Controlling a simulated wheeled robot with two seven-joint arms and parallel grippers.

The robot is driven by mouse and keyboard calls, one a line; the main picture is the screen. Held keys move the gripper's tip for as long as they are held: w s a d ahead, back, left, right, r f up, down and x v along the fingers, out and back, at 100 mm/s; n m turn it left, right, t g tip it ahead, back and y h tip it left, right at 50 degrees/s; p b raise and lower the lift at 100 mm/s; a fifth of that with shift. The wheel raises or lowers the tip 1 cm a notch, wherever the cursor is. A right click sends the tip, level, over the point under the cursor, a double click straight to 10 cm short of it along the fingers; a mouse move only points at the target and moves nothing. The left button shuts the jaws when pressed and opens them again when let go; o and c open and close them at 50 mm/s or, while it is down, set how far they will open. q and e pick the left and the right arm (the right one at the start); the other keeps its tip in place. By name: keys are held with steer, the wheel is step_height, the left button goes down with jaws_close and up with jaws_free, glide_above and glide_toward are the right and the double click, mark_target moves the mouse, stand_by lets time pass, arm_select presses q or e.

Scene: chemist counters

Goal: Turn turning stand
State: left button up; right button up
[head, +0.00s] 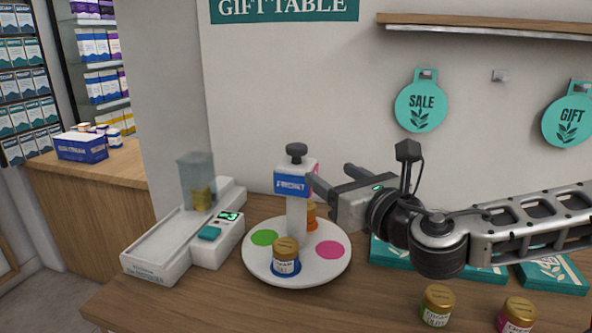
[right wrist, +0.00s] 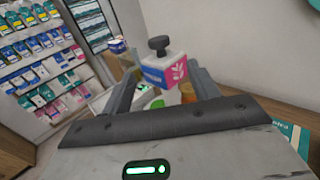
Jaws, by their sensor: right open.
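The turning stand is a white round plate (head: 262,268) with a white post (head: 297,215), a block head with blue label (head: 291,183) and a black knob (head: 296,152). The plate shows a green spot (head: 264,237) and a pink spot (head: 330,249). A gold-lidded jar (head: 286,256) stands at its front on a blue spot; an orange jar (head: 311,216) is partly hidden behind the post. My right gripper (head: 331,178) is open and empty, just right of the head. In the right wrist view the head (right wrist: 165,70) appears between the fingers. My left gripper is not in view.
A white device with a clear container (head: 197,182) stands left of the plate. Two gold-lidded jars (head: 437,305) (head: 516,315) stand at the front right. Teal boxes (head: 553,273) lie behind them, under my right arm. A wall shelf (head: 480,27) is above.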

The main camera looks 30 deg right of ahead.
mark_target(297, 151)
steer(key=w+p, duration=0.1)
steer(key=w, duration=0.3)
steer(key=w+p, duration=0.1)
steer(key=w, duration=0.2)
steer(key=shift+d+r+p, duration=0.25)
steer(key=shift+r+p, duration=0.05)
steer(key=w, duration=0.2)
steer(key=w+p, duration=0.1)
steer(key=w, duration=0.2)
steer(key=shift+w+d+f, duration=0.15)
steer(key=shift+w+d, duration=0.05)
steer(key=shift+w, duration=0.05)
steer(key=shift+w+f, duration=0.1)
steer(key=shift+w, duration=0.4)
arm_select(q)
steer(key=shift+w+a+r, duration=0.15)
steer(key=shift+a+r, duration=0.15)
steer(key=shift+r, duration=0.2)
arm_select(e)
jaws_close()
